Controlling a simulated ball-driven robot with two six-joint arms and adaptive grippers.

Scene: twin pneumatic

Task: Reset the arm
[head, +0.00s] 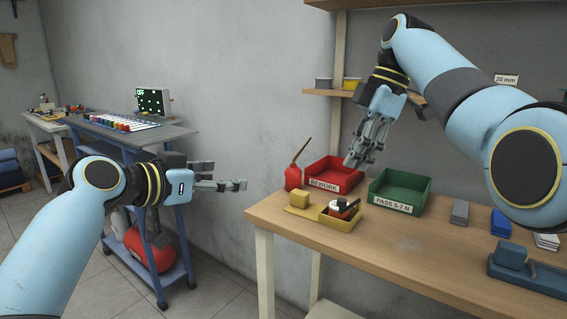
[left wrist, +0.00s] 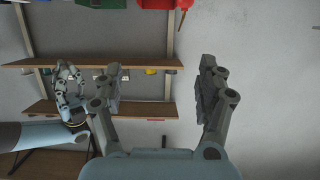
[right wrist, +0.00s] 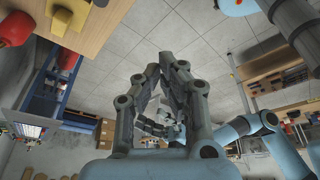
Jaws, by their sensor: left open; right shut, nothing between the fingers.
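My left arm comes in from the left in the head view. Its gripper (head: 243,186) points right, in the air between the blue cart and the wooden bench. In the left wrist view its fingers (left wrist: 160,72) stand wide apart with nothing between them. My right arm reaches in from the upper right. Its gripper (head: 356,161) points down, above the back of the bench near the red and green bins. In the right wrist view its fingertips (right wrist: 160,65) meet and hold nothing.
The wooden bench (head: 350,230) carries a red REWORK bin (head: 333,182), a green PASS bin (head: 400,198), a red oil can (head: 292,178), a yellow tray (head: 338,222) and a blue block (head: 501,224). A blue cart (head: 135,135) stands behind my left arm. Shelves hang above the bench.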

